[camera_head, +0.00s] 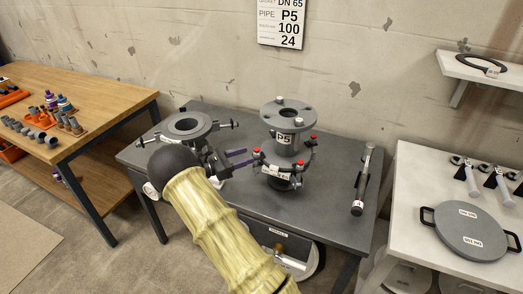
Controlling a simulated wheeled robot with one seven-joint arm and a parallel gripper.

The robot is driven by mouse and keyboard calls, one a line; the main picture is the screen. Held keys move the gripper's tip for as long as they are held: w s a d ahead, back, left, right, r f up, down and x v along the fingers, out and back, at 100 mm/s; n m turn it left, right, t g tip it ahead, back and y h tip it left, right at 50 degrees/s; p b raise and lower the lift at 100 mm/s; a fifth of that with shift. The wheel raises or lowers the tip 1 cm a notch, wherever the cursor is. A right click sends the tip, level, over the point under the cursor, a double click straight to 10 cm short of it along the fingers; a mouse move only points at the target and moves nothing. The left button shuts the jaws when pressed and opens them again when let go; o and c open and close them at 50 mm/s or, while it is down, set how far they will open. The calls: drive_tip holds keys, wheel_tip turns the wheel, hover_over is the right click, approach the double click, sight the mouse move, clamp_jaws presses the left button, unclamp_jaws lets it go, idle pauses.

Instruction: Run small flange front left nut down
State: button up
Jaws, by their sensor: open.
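A grey pipe piece (285,140) labelled P5 stands upright on the dark grey bench, with a wide bolt-holed flange (288,110) on top. Its lower flanged joint carries several red-tipped studs and a white label; the nuts are too small to make out. A second, ring-shaped flange (187,123) sits to the left, with dark rods sticking out at its sides. My gripper (240,158) is open, its purple fingers apart and pointing right, just left of the P5 joint's lower part. I cannot tell whether they touch anything. My sleeved arm hides the bench's front left.
A grey-handled tool (362,182) lies on the bench (335,158) at the right. A wooden table (95,88) with small parts stands left. A white table holds a round grey plate (470,231) and wrenches. A wall shelf (483,69) holds a dark ring.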

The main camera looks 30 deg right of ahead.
sight(262, 154)
drive_tip(key=d, duration=0.7)
drive_tip(key=shift+s+d, duration=0.1)
clamp_jaws()
